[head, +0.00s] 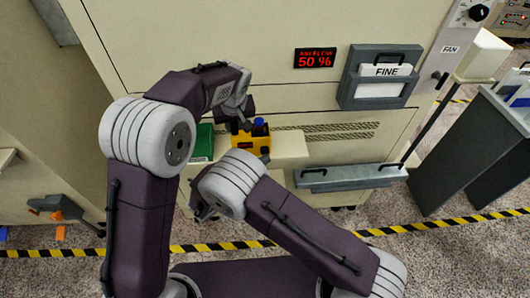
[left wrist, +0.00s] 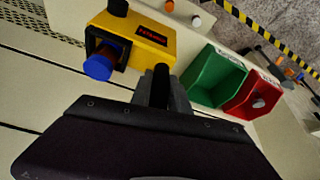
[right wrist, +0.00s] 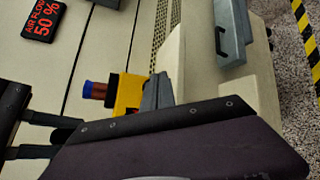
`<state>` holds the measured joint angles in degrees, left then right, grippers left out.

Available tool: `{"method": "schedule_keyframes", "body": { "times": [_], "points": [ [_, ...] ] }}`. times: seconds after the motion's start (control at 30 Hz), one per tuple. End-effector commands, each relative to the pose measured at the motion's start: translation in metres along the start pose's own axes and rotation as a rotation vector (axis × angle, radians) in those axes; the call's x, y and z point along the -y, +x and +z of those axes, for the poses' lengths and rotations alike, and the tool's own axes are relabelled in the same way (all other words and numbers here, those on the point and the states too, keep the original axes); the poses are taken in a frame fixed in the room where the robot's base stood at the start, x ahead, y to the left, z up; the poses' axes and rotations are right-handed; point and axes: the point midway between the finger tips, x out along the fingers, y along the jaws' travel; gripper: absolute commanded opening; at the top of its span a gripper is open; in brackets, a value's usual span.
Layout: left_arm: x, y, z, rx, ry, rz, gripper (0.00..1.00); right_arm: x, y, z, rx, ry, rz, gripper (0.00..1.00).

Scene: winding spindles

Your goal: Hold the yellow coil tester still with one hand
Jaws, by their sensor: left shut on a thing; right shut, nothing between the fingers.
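The yellow coil tester (head: 252,144) sits on the cream ledge of the machine. In the left wrist view the tester (left wrist: 150,40) shows a dark window with red marks, a black knob and a blue-ended spindle with a brown winding (left wrist: 98,65) in its side. In the head view my own arm mostly hides the right gripper.
A green bin (left wrist: 215,75) and a red bin (left wrist: 250,97) stand beside the tester. A red display (head: 315,58) reads 50 %. A grey holder marked FINE (head: 380,77) and a grey tray (head: 350,178) are on the machine to the right. Striped tape crosses the floor.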

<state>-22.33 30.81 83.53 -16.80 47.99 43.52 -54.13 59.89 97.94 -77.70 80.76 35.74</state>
Motion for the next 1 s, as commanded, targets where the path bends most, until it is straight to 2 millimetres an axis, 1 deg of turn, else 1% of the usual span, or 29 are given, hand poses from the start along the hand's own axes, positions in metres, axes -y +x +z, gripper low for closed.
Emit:
{"method": "schedule_keyframes", "body": {
  "times": [0.13,0.47,0.83,1.0],
  "points": [
    [0.0,0.0,0.0,-0.001,0.0,0.001,0.0,0.004,-0.006,0.004,0.0,0.0,0.001,0.0],
    [0.0,0.0,0.0,-0.001,0.0,0.001,0.0,0.006,-0.008,0.006,0.0,-0.001,0.0,0.0],
    [0.0,0.0,0.0,-0.001,0.0,0.001,0.0,0.024,-0.034,0.024,-0.001,-0.001,0.001,0.0],
    [0.0,0.0,-0.001,-0.001,0.0,0.001,0.0,0.029,-0.041,0.03,0.0,0.0,0.001,0.0]
  ]
}}
